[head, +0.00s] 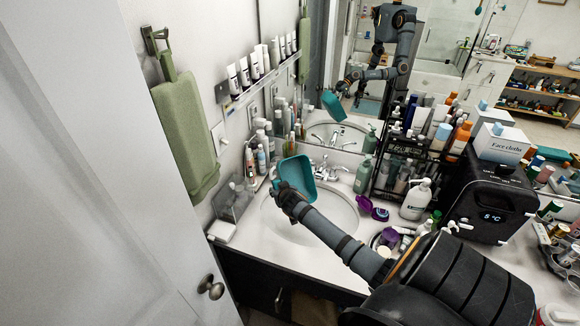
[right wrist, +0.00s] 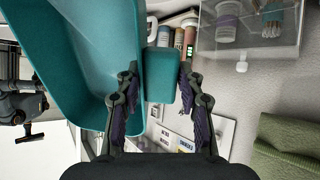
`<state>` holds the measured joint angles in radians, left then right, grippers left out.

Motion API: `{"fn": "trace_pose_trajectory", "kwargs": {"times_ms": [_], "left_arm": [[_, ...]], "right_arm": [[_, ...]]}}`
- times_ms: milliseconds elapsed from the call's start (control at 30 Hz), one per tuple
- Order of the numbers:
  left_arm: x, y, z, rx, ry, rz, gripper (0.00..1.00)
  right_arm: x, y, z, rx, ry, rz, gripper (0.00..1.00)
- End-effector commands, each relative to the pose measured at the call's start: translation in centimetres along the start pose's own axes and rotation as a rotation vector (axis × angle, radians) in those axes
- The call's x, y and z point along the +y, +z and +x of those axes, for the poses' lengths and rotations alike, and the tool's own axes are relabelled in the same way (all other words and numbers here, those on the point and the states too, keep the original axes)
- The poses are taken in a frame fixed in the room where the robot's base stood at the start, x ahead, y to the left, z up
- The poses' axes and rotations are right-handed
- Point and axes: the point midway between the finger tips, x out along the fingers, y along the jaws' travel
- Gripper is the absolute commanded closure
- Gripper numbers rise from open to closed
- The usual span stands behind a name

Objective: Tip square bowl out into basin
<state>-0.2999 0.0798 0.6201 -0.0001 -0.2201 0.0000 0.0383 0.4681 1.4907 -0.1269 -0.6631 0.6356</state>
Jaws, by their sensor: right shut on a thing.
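The square bowl (head: 299,172) is teal and hangs over the left back part of the white basin (head: 335,224). It is steeply tilted, its open side facing me, and I see nothing inside it. My right gripper (head: 284,189) is shut on the bowl's near left edge. In the right wrist view the bowl (right wrist: 75,50) fills the upper left, and a teal piece of it lies between the fingers of the gripper (right wrist: 157,85). The basin's visible inside looks bare; my arm hides part of it. My left gripper is not in view.
The chrome faucet (head: 327,172) stands just right of the bowl. Bottles and a clear box (head: 233,202) crowd the left counter. A white pump bottle (head: 415,199), black rack and black appliance (head: 490,203) stand right. The mirror behind repeats bowl and arm.

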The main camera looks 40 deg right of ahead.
Motion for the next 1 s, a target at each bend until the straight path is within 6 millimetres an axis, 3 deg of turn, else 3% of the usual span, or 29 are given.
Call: {"fn": "trace_pose_trajectory", "kwargs": {"times_ms": [1000], "left_arm": [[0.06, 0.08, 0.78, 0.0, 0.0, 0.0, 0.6]], "right_arm": [[0.04, 0.22, -0.34, 0.053, 0.0, 0.006, 1.0]]}}
